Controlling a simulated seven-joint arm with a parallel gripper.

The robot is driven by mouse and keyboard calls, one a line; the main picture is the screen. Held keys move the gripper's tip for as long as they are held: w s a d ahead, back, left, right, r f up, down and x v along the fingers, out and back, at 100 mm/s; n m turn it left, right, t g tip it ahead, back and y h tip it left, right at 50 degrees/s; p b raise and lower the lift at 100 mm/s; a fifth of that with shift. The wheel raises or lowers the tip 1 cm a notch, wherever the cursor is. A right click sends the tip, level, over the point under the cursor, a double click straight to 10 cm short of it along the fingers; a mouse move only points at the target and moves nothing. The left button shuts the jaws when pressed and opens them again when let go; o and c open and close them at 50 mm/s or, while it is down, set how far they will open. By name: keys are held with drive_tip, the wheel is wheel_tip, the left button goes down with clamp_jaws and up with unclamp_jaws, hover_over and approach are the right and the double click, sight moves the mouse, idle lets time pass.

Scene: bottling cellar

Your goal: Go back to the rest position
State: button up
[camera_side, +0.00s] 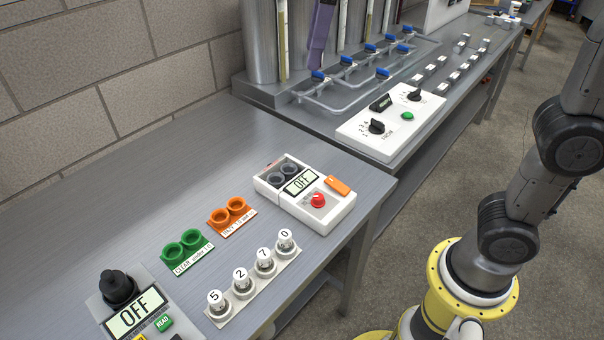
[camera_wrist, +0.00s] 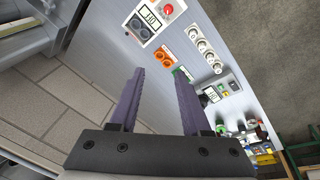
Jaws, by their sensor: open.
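My gripper (camera_wrist: 159,74) is open and empty in the wrist view, its two purple fingers apart with nothing between them. It hangs in the air, with the bench and the block wall behind it. In the side view a purple finger of my gripper (camera_side: 321,40) shows at the top edge, in front of the steel tanks; the rest of the gripper is out of that frame. No marked rest position shows in either view.
On the bench (camera_side: 130,200) stand a white unit reading OFF (camera_side: 305,195), orange cups (camera_side: 232,213), green cups (camera_side: 187,248), a rack of numbered vials (camera_side: 252,275) and a grey meter (camera_side: 135,315). Blue-handled valves (camera_side: 347,60) and a white control panel (camera_side: 390,125) are behind.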

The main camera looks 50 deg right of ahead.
drive_tip(key=s+d+f+m, duration=0.1)
drive_tip(key=s+d+m, duration=0.1)
drive_tip(key=s+d, duration=0.35)
drive_tip(key=s+d+f+m+t, duration=0.2)
drive_tip(key=s+f+m, duration=0.4)
drive_tip(key=s+f, duration=0.5)
wheel_tip(320, 180, down, 4)
drive_tip(key=shift+d+f+t, duration=0.1)
drive_tip(key=shift+d+t, duration=0.3)
drive_tip(key=shift+d, duration=0.3)
